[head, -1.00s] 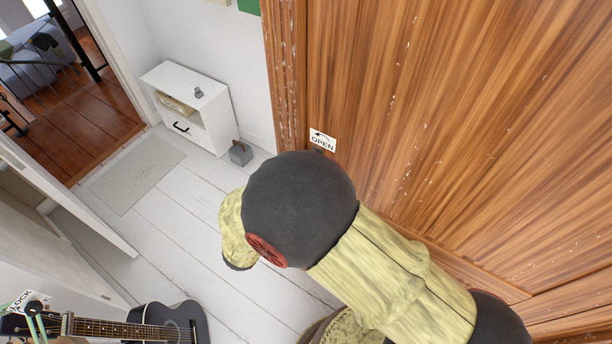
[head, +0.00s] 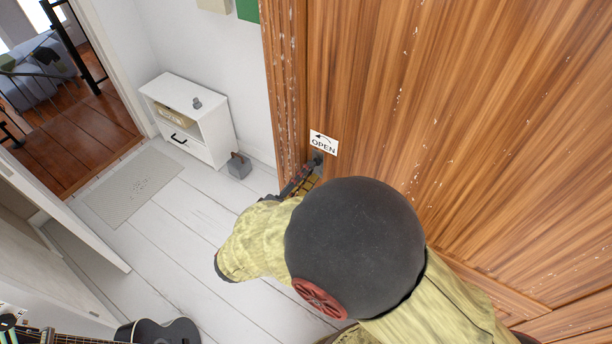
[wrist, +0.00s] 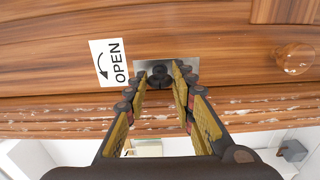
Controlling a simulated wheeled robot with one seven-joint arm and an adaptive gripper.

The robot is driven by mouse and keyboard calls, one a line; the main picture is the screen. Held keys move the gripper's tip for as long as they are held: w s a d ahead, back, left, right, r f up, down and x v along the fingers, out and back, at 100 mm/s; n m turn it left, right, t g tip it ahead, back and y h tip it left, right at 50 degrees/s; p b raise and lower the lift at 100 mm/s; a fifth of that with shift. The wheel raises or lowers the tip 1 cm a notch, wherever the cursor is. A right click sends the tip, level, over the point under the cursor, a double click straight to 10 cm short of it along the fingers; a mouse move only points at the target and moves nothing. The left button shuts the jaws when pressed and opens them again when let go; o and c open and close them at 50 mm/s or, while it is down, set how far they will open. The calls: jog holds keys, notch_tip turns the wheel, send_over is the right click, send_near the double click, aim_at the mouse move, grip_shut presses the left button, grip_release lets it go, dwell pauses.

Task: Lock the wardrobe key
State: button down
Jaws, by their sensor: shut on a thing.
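The wardrobe door (head: 430,110) is brown wood and fills the right of the head view. A dark key (wrist: 160,76) stands in a metal lock plate (wrist: 198,68) in the wrist view. A white OPEN label (wrist: 108,62) with a curved arrow is beside the plate; it also shows in the head view (head: 323,144). My gripper (wrist: 161,82) has one finger on each side of the key and is shut on it. In the head view, my gripper (head: 303,180) is at the lock, partly hidden by my arm. The key's exact turn is hard to tell.
A round wooden knob (wrist: 294,57) is on the door, to the right in the wrist view. A white cabinet (head: 190,118) and a grey box (head: 239,166) stand by the wall. A guitar (head: 160,332) is at the bottom left.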

jog(key=c, duration=1.8)
grip_release()
jog(key=shift+o, duration=0.2)
jog(key=v, duration=1.2)
jog(key=shift+f, duration=0.1)
